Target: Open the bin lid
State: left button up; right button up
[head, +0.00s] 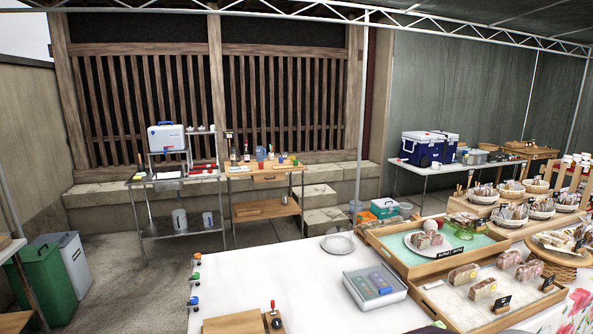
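A green bin (48,287) stands on the floor at the far left, partly behind a table edge. A grey bin (77,266) stands right beside it, on its right and slightly farther back. The tops of both bins are small in the picture, and I cannot tell for certain how their lids sit. Neither of my grippers shows in the head view.
A white table (300,275) with trays of baked goods fills the front and right. A table edge (12,250) juts in at the far left. Steel (185,228) and wooden (268,177) work tables stand at the back. The grey floor (135,290) between the bins and white table is clear.

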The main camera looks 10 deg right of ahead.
aim_at(30, 251)
jog(key=u, duration=1.3)
jog(key=i+j, duration=0.4)
jog(key=j, duration=0.15)
jog(key=i+j, duration=0.35)
jog(key=j, duration=0.2)
jog(key=i+j, duration=0.4)
jog(key=j, duration=0.15)
jog(key=i+l+z, duration=0.1)
jog(key=i+z, duration=0.25)
jog(key=i, duration=0.15)
jog(key=i+z, duration=0.35)
jog(key=i, duration=0.15)
jog(key=i+j+z, duration=0.2)
jog(key=i+z, duration=0.2)
jog(key=i+u, duration=0.2)
jog(key=i, duration=0.25)
jog(key=i+l+u, duration=0.2)
jog(key=i, duration=0.25)
jog(key=i+l+u, duration=0.2)
jog(key=i, duration=0.2)
jog(key=i+l+u, duration=0.2)
jog(key=i, duration=0.25)
jog(key=i+l+u, duration=0.25)
jog(key=u, duration=0.25)
jog(key=i+l+u, duration=0.7)
jog(key=l+u, duration=0.25)
jog(key=i+l+u, duration=0.15)
jog(key=l+u, duration=0.35)
